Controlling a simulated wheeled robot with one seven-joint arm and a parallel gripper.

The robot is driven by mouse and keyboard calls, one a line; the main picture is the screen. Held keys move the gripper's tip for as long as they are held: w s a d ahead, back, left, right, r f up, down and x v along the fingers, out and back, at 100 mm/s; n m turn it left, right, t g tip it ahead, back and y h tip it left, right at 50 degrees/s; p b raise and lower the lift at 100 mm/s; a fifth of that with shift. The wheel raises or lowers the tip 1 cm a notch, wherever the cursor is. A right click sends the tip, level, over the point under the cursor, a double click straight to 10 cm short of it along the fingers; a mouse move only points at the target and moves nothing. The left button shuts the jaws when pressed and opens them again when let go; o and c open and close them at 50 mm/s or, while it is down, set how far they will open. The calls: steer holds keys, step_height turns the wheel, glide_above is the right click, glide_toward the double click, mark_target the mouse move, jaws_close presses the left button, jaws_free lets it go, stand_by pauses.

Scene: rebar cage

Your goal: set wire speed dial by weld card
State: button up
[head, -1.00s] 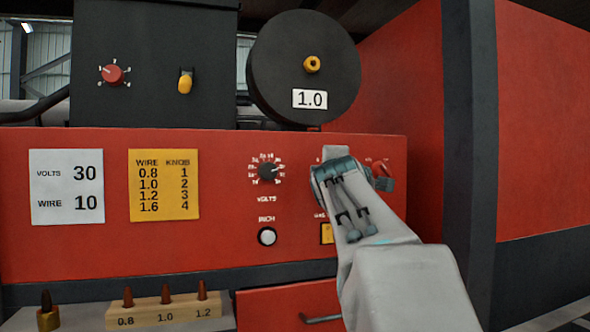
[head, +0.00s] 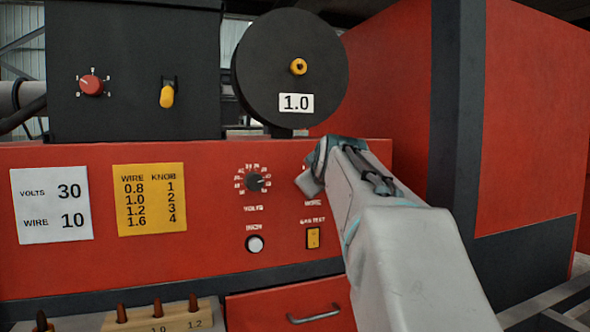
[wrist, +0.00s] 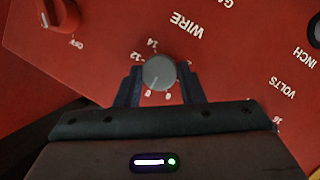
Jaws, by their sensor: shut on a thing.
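The white weld card (head: 52,204) on the red panel reads VOLTS 30 and WIRE 10. The wire speed dial (wrist: 159,72) is a round grey knob with a pale pointer line toward the lower left of the wrist view. Scale numbers such as 12 and 14 show around it; others are hidden or too small to read. My gripper (wrist: 160,84) is shut on this knob, one dark finger on each side. In the head view my gripper (head: 309,182) covers the dial at the panel's right; only the WIRE label below shows.
The volts dial (head: 254,182) and white inch button (head: 255,244) sit left of my gripper, the yellow gas test switch (head: 313,238) below. A red knob marked OFF (wrist: 60,15) is nearby. A yellow wire chart (head: 150,199) hangs beside the card. A drawer handle (head: 314,314) protrudes below.

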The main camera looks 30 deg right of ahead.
steer(key=m+y, duration=0.1)
steer(key=m, duration=0.1)
steer(key=m+y+p, duration=0.1)
steer(key=m, duration=0.1)
steer(key=m+y, duration=0.2)
steer(key=shift+d+r, duration=0.15)
steer(key=shift+d, duration=0.15)
stand_by(0.5)
steer(key=o, duration=1)
steer(key=shift+s, duration=0.15)
steer(key=v, duration=1.3)
steer(key=shift+s+b, duration=0.4)
steer(key=shift+d, duration=0.1)
